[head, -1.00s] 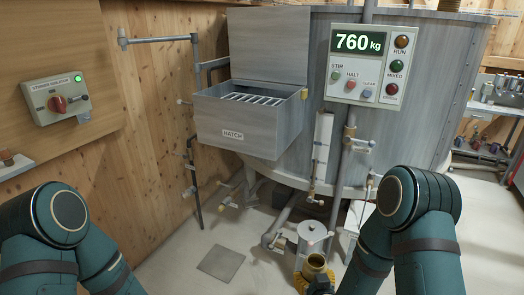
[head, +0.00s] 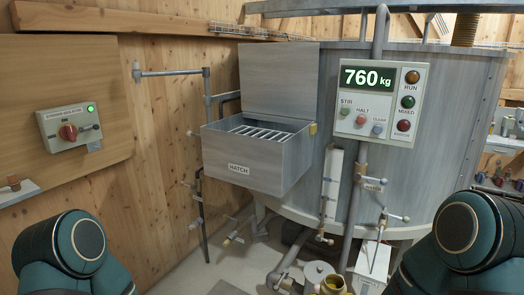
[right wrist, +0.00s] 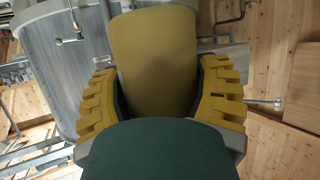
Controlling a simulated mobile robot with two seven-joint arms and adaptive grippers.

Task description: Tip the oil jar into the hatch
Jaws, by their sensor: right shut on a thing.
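The hatch (head: 256,160) is a grey metal box on the side of the mixer tank, left of the middle in the head view. Its lid (head: 278,80) stands open and bars cross its mouth. In the right wrist view my right gripper (right wrist: 162,75) is shut on the jar (right wrist: 155,50), with a ribbed yellow finger on each side. My left gripper is out of view.
A control panel (head: 380,100) reading 760 kg hangs right of the hatch. Pipes and valves (head: 375,184) run below it, and a pipe (head: 170,72) juts out left of the lid. An isolator box (head: 70,126) is on the wooden wall.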

